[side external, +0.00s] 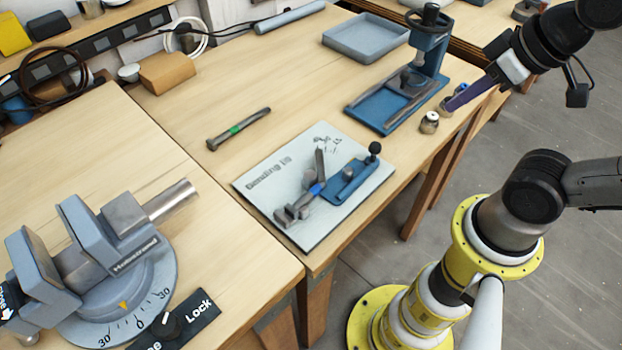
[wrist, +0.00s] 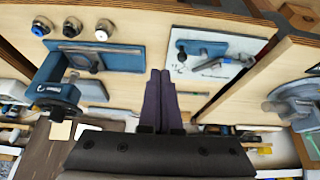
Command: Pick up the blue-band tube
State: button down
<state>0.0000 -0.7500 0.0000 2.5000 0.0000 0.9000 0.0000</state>
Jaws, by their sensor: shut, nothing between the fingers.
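The blue-band tube (side external: 317,189) lies on the light plate marked "Bending jig" (side external: 262,183), beside the blue block of the jig (side external: 345,190). Its ends are hard to tell apart from the jig's grey parts. The plate also shows in the wrist view (wrist: 232,68), where I cannot make out the blue band. My gripper (side external: 449,106) is at the right edge of the bench in the side view, well to the right of the tube, near small fittings. In the wrist view its dark purple fingers (wrist: 160,74) are together with nothing between them.
A green-band tube (side external: 238,130) lies left of the plate. A silver-white fitting (side external: 429,122) sits near the bench edge. A large vise (side external: 115,265) fills the lower left. Wood left of the press is clear.

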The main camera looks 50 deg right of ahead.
jog(key=c, duration=1.6)
grip_release()
jog(key=c, duration=0.7)
grip_release()
jog(key=shift+c, duration=0.2)
